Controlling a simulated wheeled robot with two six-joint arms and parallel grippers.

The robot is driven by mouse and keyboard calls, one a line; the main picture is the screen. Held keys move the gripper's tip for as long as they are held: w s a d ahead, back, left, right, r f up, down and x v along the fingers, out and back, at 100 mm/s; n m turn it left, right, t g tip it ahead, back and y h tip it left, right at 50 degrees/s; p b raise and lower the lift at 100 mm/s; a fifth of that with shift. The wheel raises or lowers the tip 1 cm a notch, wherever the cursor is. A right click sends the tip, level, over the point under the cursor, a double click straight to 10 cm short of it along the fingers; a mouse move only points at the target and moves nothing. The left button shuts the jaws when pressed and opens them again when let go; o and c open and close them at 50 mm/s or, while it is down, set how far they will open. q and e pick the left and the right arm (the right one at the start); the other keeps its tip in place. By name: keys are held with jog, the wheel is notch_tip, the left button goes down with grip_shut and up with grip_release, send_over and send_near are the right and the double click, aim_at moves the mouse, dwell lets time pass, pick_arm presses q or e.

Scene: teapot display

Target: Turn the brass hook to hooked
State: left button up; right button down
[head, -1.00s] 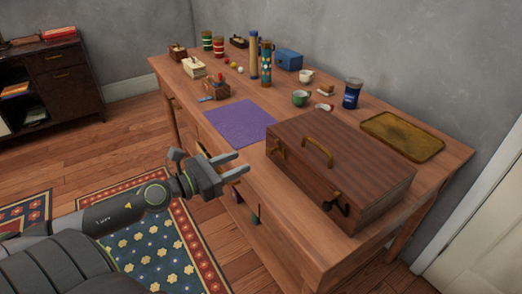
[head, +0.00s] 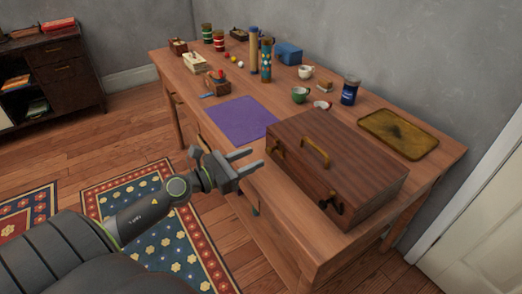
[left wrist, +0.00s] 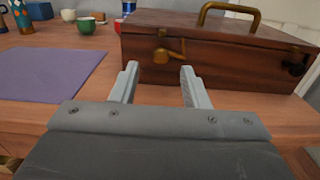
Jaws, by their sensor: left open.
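A brown wooden case (head: 345,165) with a brass handle (head: 315,152) stands closed on the table. My right gripper is not in view.
A dark hook (head: 332,205) is at the right end of the case front. A purple mat (head: 241,119) lies left of the case, a yellow-brown tray (head: 398,134) behind it. Cups, jars and small boxes stand further back. The table's front edge is below the left gripper.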

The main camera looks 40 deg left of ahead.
aim_at(267, 151)
pick_arm(q)
jog(key=shift+w+d+r+p, duration=0.1)
jog(key=shift+w+d+p, duration=0.2)
jog(key=shift+w, duration=0.2)
jog(key=shift+p+x, duration=0.4)
jog(key=shift+x, duration=0.5)
jog(key=shift+w+d, duration=0.15)
jog(key=shift+w, duration=0.35)
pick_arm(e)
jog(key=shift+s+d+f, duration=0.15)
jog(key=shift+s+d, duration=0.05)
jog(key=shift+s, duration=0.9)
pick_arm(q)
jog(key=shift+c, duration=0.4)
grip_shut()
